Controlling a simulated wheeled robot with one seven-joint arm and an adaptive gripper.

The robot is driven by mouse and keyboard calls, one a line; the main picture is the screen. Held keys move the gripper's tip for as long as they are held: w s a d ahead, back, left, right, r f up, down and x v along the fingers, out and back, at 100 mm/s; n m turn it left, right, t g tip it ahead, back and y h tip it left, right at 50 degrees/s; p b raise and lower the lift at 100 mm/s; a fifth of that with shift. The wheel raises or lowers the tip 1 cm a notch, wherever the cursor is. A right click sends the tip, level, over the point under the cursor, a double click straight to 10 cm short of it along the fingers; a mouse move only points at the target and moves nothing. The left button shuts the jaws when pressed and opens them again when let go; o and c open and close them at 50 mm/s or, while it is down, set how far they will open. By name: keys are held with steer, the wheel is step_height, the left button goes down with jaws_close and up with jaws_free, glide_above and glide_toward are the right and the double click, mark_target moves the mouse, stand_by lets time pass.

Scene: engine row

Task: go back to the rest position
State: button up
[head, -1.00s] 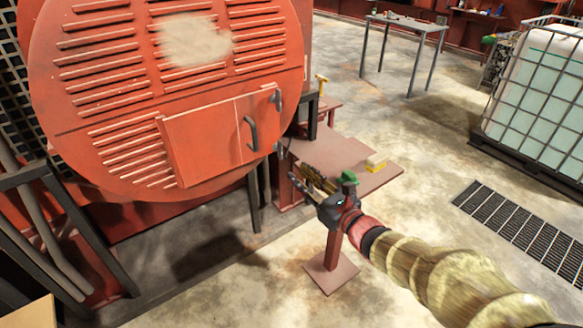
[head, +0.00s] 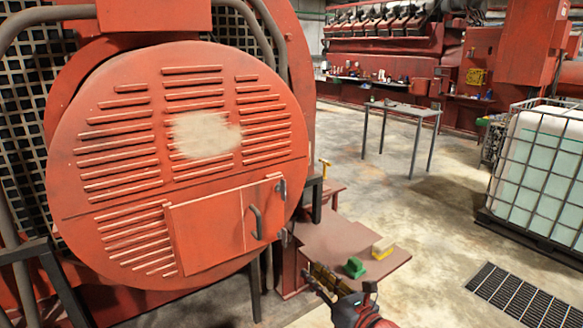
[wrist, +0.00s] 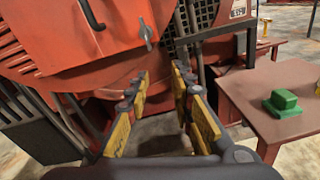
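My gripper (head: 318,282) is low in the head view, in front of the small red-brown table's near left part. In the wrist view my gripper (wrist: 160,82) has its two yellow-padded fingers apart, with nothing between them. A green block-like piece (head: 355,267) sits on the table, to the right of my gripper; it also shows at the right of the wrist view (wrist: 283,104), clear of the fingers.
The small table (head: 325,238) also holds a yellow block with a pale top (head: 382,248). The large red engine end (head: 180,165) fills the left. A caged white tank (head: 540,165) stands right, near a floor grate (head: 510,295). Open floor lies beyond the table.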

steer(key=s+d+f+m+g+h, duration=0.3)
steer(key=d+f+m+h, duration=0.75)
steer(key=m, duration=0.75)
steer(key=s+d+r+m+g+p, duration=0.1)
steer(key=s+d+r+m+g, duration=0.15)
steer(key=s+d+m, duration=0.45)
steer(key=s+a+r+m+g+p, duration=0.1)
steer(key=s+r+m+g+p, duration=0.15)
steer(key=s+m, duration=0.5)
steer(key=s+a+r+m+g+p, duration=0.1)
steer(key=s+a+r+m+g, duration=0.1)
steer(key=s+r+m, duration=0.35)
steer(key=s+a+r+m+y+p, duration=0.1)
steer(key=s+a+r+p, duration=0.1)
steer(key=s+r, duration=0.4)
step_height(320, 180, up, 3)
steer(key=shift+a+f+m+t+p, duration=0.15)
steer(key=shift+m+t+p, duration=0.15)
steer(key=shift+m+t, duration=0.1)
steer(key=shift+c, duration=0.2)
